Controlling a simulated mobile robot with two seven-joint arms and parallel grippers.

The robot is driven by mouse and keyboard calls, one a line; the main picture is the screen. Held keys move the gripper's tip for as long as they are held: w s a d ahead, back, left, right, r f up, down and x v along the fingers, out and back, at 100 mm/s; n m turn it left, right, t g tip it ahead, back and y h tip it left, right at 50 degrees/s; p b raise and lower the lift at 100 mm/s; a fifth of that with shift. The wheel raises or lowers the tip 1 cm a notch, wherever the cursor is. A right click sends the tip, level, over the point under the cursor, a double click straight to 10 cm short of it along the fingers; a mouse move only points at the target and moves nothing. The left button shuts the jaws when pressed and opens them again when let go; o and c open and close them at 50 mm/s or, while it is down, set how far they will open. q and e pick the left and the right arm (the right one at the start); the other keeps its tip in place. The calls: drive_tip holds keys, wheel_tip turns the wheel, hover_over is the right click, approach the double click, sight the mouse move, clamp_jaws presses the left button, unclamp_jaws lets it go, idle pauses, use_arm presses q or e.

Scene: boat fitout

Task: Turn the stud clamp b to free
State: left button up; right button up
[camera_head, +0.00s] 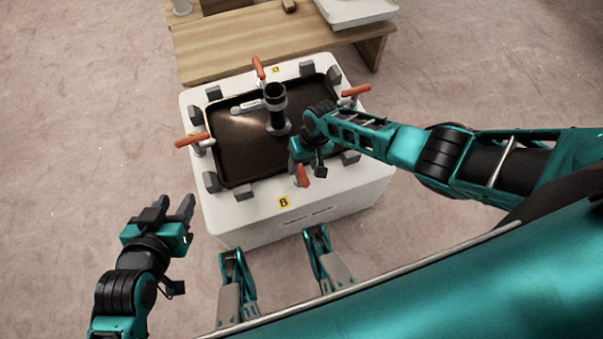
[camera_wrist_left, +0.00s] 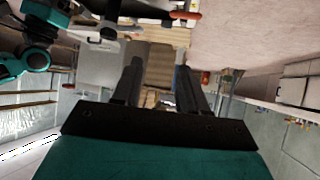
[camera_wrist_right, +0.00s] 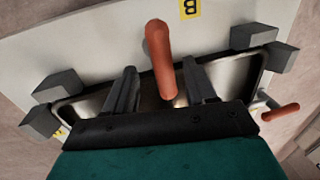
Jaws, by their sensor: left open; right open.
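The stud clamp b is the one by the yellow B label (camera_head: 284,202) on the front rim of the white box. Its red handle (camera_head: 302,175) shows partly in the head view, below my right gripper (camera_head: 308,160). In the right wrist view the red handle (camera_wrist_right: 161,60) stands between the two open fingers (camera_wrist_right: 162,92), with its far end beyond the fingertips. I cannot tell whether the fingers touch it. My left gripper (camera_head: 166,211) is open and empty, left of the box. Its fingers also show in the left wrist view (camera_wrist_left: 157,82).
The white box (camera_head: 345,185) holds a dark tray (camera_head: 232,150) with grey blocks around it. Other red clamp handles stand at the left (camera_head: 192,140), back (camera_head: 258,67) and right (camera_head: 356,90). A black cylinder (camera_head: 275,105) stands in the tray. A wooden bench (camera_head: 230,45) is behind.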

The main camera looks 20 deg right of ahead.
sight(303, 168)
drive_tip(key=shift+a+f+b, duration=0.2)
drive_tip(key=shift+f+b, duration=0.2)
drive_tip(key=shift+f, duration=0.45)
drive_tip(key=shift+a+f+b, duration=0.15)
drive_tip(key=shift+f+b, duration=0.25)
drive_tip(key=shift+f, duration=0.4)
drive_tip(key=shift+c, duration=0.3)
drive_tip(key=shift+d, duration=0.15)
drive_tip(key=c, duration=0.9)
